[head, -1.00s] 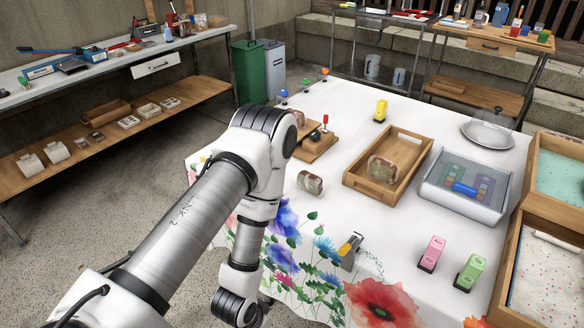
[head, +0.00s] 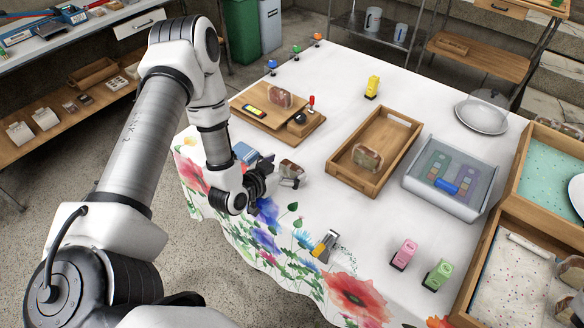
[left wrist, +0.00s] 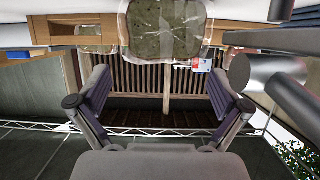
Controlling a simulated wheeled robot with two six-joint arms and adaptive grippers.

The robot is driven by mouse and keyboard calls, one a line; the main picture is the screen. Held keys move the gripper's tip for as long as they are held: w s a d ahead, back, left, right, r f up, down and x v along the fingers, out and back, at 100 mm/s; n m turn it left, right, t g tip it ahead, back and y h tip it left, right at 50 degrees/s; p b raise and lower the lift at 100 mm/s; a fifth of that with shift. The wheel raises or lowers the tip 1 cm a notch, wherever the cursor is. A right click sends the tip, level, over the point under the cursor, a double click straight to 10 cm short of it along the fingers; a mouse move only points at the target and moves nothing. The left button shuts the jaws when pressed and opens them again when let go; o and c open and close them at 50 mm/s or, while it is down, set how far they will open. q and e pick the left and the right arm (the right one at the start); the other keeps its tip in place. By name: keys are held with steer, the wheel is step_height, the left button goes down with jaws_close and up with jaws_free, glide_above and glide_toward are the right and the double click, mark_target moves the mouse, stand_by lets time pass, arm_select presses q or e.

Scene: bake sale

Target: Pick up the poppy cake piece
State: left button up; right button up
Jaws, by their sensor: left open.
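A clear-wrapped brown cake piece (head: 291,168) sits on the flowered tablecloth near its left edge. My left gripper (head: 279,172) is just left of it, open, its fingers pointing toward it. In the left wrist view the wrapped piece (left wrist: 165,28) is at the top, centred between the spread fingers of my left gripper (left wrist: 160,98) and beyond their tips; nothing is between the fingers. Similar wrapped pieces lie on the wooden board (head: 280,97) and in the wooden tray (head: 366,157). I cannot read which one is poppy. My right gripper is not in view.
A blue item (head: 245,152) lies behind my left wrist. The wooden tray (head: 342,178) stands right of the near piece, with a clear-lidded bin (head: 440,201) beyond. A yellow-and-grey tool (head: 325,244) lies in front.

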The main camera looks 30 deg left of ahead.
mark_target(291, 165)
arm_select(q)
steer(key=w, duration=0.1)
steer(key=w+f, duration=0.2)
steer(key=shift+w+a, duration=0.2)
steer(key=shift+a, duration=0.05)
steer(key=shift+s+d+r, duration=0.1)
steer(key=shift+s+r, duration=0.05)
steer(key=shift+s, duration=0.05)
steer(key=shift+c, duration=1.3)
steer(key=shift+s+r, duration=0.1)
steer(key=c, duration=0.3)
